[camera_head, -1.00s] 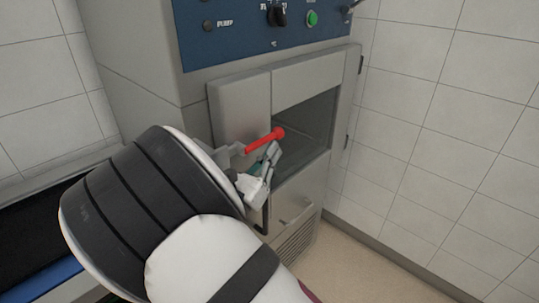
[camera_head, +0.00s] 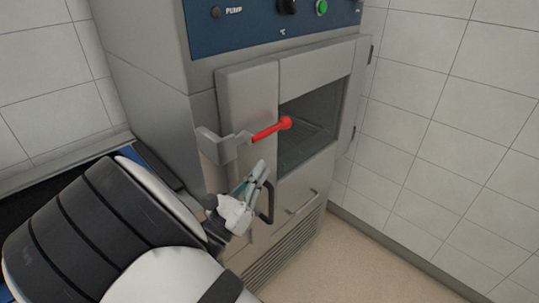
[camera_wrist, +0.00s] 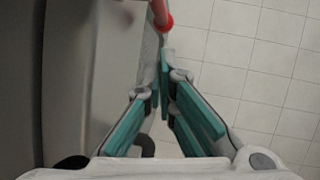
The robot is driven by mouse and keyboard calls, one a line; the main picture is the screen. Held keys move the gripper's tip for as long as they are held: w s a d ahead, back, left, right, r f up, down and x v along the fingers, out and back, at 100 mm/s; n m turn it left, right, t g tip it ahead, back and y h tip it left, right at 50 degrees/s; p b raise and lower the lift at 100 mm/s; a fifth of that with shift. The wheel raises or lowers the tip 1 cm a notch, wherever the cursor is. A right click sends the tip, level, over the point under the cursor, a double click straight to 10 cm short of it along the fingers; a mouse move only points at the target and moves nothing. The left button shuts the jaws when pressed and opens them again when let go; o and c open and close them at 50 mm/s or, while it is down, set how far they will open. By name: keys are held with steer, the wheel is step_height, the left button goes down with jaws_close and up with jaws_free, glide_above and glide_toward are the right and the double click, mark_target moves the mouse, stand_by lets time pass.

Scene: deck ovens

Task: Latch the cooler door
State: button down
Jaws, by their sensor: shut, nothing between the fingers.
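The cooler door (camera_head: 248,95) is a grey steel door with a dark window (camera_head: 312,122), set below a blue control panel. It looks closed or almost closed; I cannot tell whether it is flush. A latch lever with a red grip and round red knob (camera_head: 270,130) sits on a grey bracket at the door's left edge and points right, slightly up. My gripper (camera_head: 261,170) is shut and empty, just below the lever and apart from it in the head view. In the wrist view, my teal-padded fingertips (camera_wrist: 164,62) come together below the red knob (camera_wrist: 162,22).
A black bar handle (camera_head: 268,204) is on the lower front, close to my gripper. The control panel (camera_head: 250,22) is above the door. A tiled wall (camera_head: 440,120) stands to the right. A low counter (camera_head: 70,170) is at the left. Floor (camera_head: 390,262) is free at the lower right.

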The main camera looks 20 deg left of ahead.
steer(key=shift+v, duration=1.55)
steer(key=w+d+r+m+g+h, duration=0.3)
steer(key=d+m+g+h, duration=0.15)
steer(key=d, duration=0.45)
steer(key=w+d+r+m+g+h, duration=0.3)
steer(key=d+m+g+h, duration=0.15)
steer(key=d, duration=0.35)
steer(key=s+d+r+m+g+y, duration=0.1)
steer(key=s+d+r+m+g, duration=0.1)
steer(key=d+m+g, duration=0.45)
steer(key=s+d+r+m+g, duration=0.1)
steer(key=s+d+m+g, duration=0.15)
steer(key=d, duration=0.75)
steer(key=s+d+r+m+g+y, duration=0.2)
steer(key=s+d+m+g+y, duration=0.3)
steer(key=s+d+m, duration=0.4)
steer(key=s+r+m+t+y+p, duration=0.1)
steer(key=s+r+m+t+y, duration=0.2)
steer(key=s, duration=0.7)
steer(key=m+t+y, duration=0.2)
steer(key=m+y, duration=0.2)
steer(key=m, duration=0.1)
steer(key=shift+a+m+y, duration=0.3)
